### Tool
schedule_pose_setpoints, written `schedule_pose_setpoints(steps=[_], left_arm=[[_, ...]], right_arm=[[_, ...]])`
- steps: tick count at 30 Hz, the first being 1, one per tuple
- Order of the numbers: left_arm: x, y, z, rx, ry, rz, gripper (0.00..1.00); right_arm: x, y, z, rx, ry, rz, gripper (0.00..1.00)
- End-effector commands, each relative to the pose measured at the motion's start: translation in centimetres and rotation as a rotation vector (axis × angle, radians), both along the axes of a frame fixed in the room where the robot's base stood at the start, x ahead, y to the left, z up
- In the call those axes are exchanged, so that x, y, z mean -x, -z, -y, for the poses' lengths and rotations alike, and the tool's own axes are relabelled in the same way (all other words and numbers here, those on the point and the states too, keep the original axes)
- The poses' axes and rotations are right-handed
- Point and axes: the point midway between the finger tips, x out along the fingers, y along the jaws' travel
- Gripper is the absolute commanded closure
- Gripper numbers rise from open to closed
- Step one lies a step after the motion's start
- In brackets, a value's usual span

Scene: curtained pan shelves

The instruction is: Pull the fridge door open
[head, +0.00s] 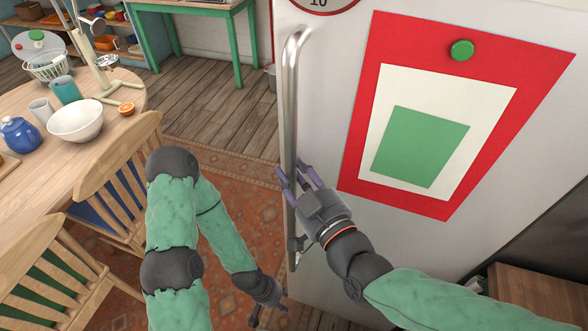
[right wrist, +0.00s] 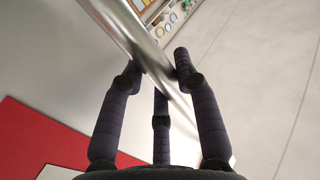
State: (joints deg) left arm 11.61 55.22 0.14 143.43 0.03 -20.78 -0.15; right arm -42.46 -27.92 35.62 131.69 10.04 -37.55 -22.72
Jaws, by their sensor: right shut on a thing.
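The fridge door (head: 330,80) fills the right of the head view, pale, with a long vertical metal handle (head: 291,100) near its left edge. My right gripper (head: 292,178) is shut on the lower half of this handle. In the right wrist view, its dark fingers (right wrist: 158,70) lie on both sides of the shiny handle bar (right wrist: 120,22). My left gripper (head: 265,308) hangs low near the bottom of the head view, left of the door and apart from it. It is small and dark there, and its opening cannot be made out.
A red, cream and green sheet (head: 360,140) hangs on the door under a green magnet (head: 462,50). A round wooden table (head: 20,90) with dishes and wooden chairs (head: 125,170) stand at left. A patterned rug (head: 235,190) covers the floor between chairs and door.

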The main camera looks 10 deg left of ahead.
Motion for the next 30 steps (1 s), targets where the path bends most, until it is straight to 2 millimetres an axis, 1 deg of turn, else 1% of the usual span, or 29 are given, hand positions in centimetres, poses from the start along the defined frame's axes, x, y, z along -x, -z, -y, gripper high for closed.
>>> schedule_pose_setpoints(steps=[13, 14, 15, 16, 26, 30], left_arm=[[0.00, 0.01, 0.00, 0.000, 0.000, 0.000, 0.60], [0.00, 0.01, 0.00, 0.000, 0.000, 0.000, 0.60], [0.00, 0.01, -0.01, 0.000, 0.000, 0.000, 0.60], [0.00, 0.01, -0.01, 0.000, 0.000, 0.000, 0.60], [0.00, 0.01, 0.00, 0.000, 0.000, 0.000, 0.60], [0.00, 0.01, 0.00, 0.000, 0.000, 0.000, 0.60]], right_arm=[[0.08, 0.07, 0.00, 0.001, 0.000, -0.002, 1.00], [0.08, 0.07, 0.00, 0.001, 0.000, -0.002, 0.60], [0.08, 0.07, 0.00, 0.001, 0.000, -0.002, 0.49], [0.08, 0.06, 0.00, 0.001, 0.000, -0.001, 0.44], [0.11, -0.02, 0.04, 0.000, 0.001, 0.000, 0.44], [0.67, -0.05, 0.49, -0.001, 0.000, 0.001, 0.44]])
